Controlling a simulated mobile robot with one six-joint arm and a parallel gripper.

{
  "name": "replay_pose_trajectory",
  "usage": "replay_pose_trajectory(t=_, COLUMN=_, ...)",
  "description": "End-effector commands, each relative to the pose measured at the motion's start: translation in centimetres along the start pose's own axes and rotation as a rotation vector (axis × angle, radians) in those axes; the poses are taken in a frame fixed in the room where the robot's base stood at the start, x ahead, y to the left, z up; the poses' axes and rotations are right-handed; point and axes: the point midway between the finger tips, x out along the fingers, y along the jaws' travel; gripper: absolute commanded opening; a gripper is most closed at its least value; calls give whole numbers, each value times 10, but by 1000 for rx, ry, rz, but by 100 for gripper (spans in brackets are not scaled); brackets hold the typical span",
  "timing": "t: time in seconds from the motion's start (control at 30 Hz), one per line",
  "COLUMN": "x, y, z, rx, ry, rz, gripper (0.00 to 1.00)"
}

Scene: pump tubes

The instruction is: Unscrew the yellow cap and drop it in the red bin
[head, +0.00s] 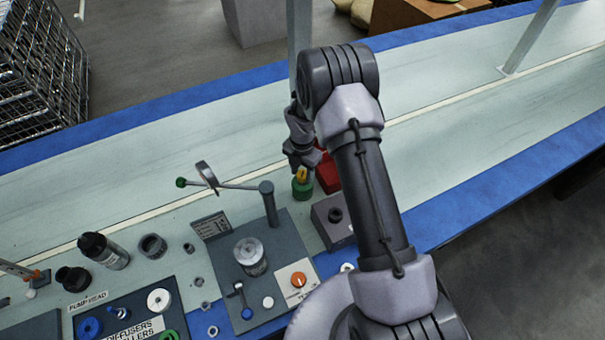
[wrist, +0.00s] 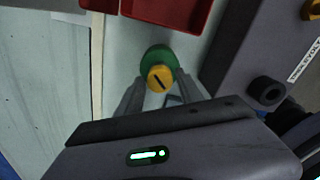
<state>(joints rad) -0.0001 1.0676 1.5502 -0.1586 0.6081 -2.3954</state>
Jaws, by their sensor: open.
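The yellow cap (head: 302,173) sits on top of a round green part (head: 302,188) on the bench. In the wrist view the yellow cap (wrist: 160,77) shows a dark slot and the green part (wrist: 158,56) shows behind it. My gripper (head: 301,165) is above the cap. In the wrist view its fingers (wrist: 157,95) are apart, one on each side of the cap's near edge; I cannot tell whether they touch it. The red bin (head: 327,174) stands just right of the green part, partly hidden by my arm. It also shows at the top of the wrist view (wrist: 177,10).
A grey box with a dark knob (head: 335,214) stands close by on the near right. A grey fixture (head: 263,258) with a post and a swing arm is on the near left. Loose bottles and rings (head: 103,250) lie farther left. The bench beyond is mostly clear.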

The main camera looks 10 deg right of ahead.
Motion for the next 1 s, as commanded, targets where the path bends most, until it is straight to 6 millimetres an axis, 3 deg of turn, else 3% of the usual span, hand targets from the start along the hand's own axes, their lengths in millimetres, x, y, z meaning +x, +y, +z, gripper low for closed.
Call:
replay_pose_trajectory(t=0.67, x=2, y=2, z=1, rx=1027, ry=1, rz=0, gripper=44)
replay_pose_trajectory(t=0.87, x=0, y=1, z=1, rx=1082, ry=1, rz=-1, gripper=44)
replay_pose_trajectory(t=1.0, x=0, y=1, z=1, rx=1081, ry=1, rz=-1, gripper=20)
